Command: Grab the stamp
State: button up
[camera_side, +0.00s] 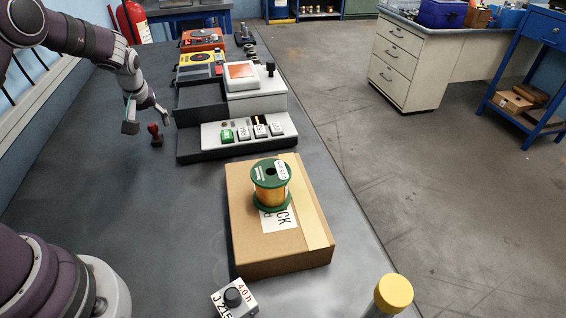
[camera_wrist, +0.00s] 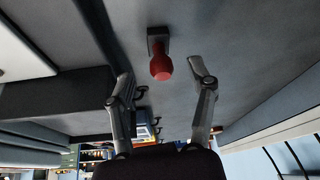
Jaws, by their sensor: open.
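The stamp (camera_side: 155,135) has a red knobbed handle and a dark base. It stands upright on the dark bench top at the left in the side view. In the wrist view the stamp (camera_wrist: 160,62) lies beyond the fingertips, roughly between their lines. My gripper (camera_side: 147,112) is just above and beside the stamp in the side view. In the wrist view my gripper (camera_wrist: 160,80) has its two fingers spread wide with nothing held between them. I cannot tell the exact gap between the fingers and the handle.
A grey and white machine with a button panel (camera_side: 248,131) stands right of the stamp. A cardboard box (camera_side: 255,243) carries a green spool of orange wire (camera_side: 271,186). A red fire extinguisher (camera_side: 133,22) is behind. The bench is clear in front of the stamp.

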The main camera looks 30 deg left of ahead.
aim_at(151, 126)
jog(key=shift+x, duration=1.55)
jog(key=shift+a, duration=0.1)
grip_shut()
